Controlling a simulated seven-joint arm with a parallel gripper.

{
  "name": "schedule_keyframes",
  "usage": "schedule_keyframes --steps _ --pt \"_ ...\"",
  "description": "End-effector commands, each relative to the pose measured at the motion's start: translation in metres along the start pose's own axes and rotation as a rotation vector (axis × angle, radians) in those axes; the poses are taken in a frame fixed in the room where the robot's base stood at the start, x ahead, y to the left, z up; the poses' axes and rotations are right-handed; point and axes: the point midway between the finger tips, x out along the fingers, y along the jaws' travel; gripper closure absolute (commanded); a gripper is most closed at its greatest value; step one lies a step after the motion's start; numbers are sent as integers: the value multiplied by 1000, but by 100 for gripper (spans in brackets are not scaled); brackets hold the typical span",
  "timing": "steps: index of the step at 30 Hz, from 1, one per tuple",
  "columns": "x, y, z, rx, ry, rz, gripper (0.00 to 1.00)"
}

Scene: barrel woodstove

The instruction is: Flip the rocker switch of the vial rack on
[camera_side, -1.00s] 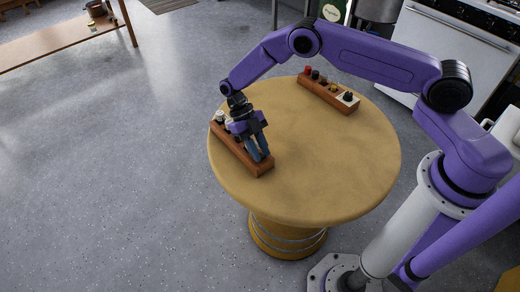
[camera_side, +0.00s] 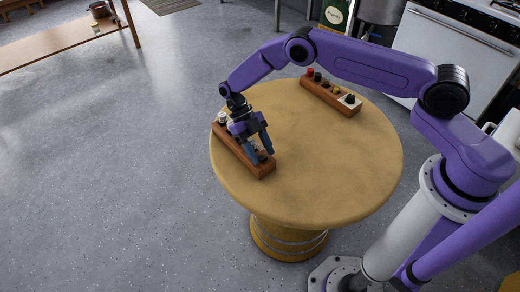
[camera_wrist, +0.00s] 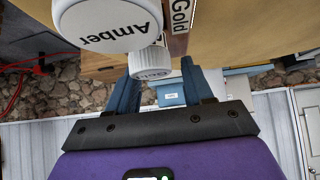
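A long reddish-brown wooden rack (camera_side: 226,138) lies at the left edge of the round table. A white-capped item (camera_side: 222,117) stands at its far end. In the wrist view a large white cap marked "Amber" (camera_wrist: 105,25) and a smaller white cap (camera_wrist: 150,62) are close to the camera, beside a label reading "Gold" (camera_wrist: 180,16). My gripper (camera_side: 257,155) points down over the near half of this rack, its two blue fingers spread apart with nothing clearly held. A small dark part shows by the fingertips. I cannot make out the rocker switch; the fingers cover much of that end.
A second wooden block (camera_side: 330,97) with red, dark and yellow parts and a black knob on a white plate stands at the table's back. The round tan table (camera_side: 320,165) is clear in the middle and front. A white stove (camera_side: 450,60) stands beyond.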

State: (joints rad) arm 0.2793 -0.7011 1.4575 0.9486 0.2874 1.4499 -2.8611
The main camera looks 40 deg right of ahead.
Motion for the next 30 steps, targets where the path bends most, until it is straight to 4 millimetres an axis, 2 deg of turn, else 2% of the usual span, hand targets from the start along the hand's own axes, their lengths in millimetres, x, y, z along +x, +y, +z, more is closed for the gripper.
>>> schedule_keyframes --steps 4,7,15,21,30 --pt "-5 0 0 0 0 0 49" --pt "-16 1 0 0 -2 1 49" --pt "-65 1 1 -1 -4 1 49" --pt "-96 1 1 0 -4 1 49" --pt "-116 0 0 0 -1 0 49"
